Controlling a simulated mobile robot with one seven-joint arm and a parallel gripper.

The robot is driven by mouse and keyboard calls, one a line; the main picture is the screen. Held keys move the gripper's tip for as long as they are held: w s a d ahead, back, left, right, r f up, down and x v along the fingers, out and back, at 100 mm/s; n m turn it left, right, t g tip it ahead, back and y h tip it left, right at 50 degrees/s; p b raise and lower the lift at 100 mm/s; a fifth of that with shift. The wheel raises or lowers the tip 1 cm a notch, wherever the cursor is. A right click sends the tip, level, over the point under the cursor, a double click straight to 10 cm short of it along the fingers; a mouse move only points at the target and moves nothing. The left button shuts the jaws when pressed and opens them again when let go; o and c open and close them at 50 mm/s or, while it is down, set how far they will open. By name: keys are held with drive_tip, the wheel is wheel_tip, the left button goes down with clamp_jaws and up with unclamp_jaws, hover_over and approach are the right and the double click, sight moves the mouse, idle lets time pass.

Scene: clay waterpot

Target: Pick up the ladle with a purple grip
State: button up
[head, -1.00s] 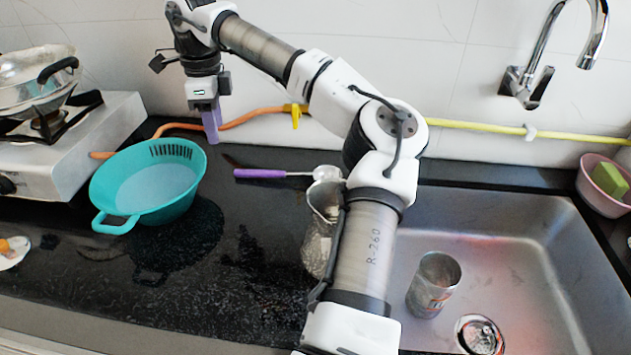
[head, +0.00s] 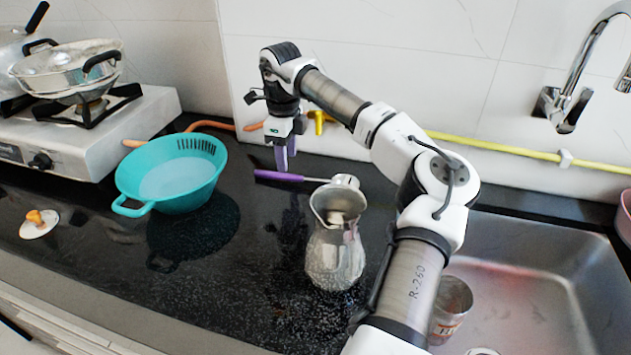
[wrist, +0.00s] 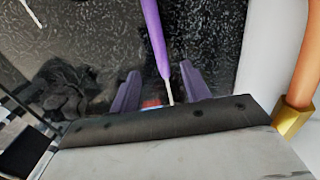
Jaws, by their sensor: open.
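The ladle lies on the black counter near the back wall, with its purple grip (head: 278,176) to the left. Its pale bowl (head: 345,181) is to the right, just behind the mouth of the metal pitcher. My gripper (head: 286,163) is open, fingers pointing down, directly over the grip in the head view. In the wrist view the purple grip (wrist: 154,40) runs down the picture between the two purple fingers of my gripper (wrist: 159,68). The fingers are on either side of it in the picture; I cannot tell the remaining height or any contact.
The metal pitcher (head: 335,255) stands upright in front of the ladle. A teal colander (head: 172,175) is to the left, beside the stove (head: 70,145). A metal can (head: 452,310) is in the sink (head: 540,260). A hose (head: 490,148) runs along the wall.

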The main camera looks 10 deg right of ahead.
sight(262, 174)
drive_tip(key=shift+w+a+f+p, duration=0.1)
drive_tip(key=shift+a+f+p, duration=0.1)
drive_tip(key=shift+f, duration=0.8)
drive_tip(key=shift+w+a+f+p, duration=0.1)
drive_tip(key=shift+f+p, duration=0.05)
drive_tip(key=shift+f, duration=0.8)
drive_tip(key=shift+w+a+f+p, duration=0.1)
drive_tip(key=shift+a+f+p, duration=0.1)
drive_tip(key=shift+f, duration=0.8)
clamp_jaws()
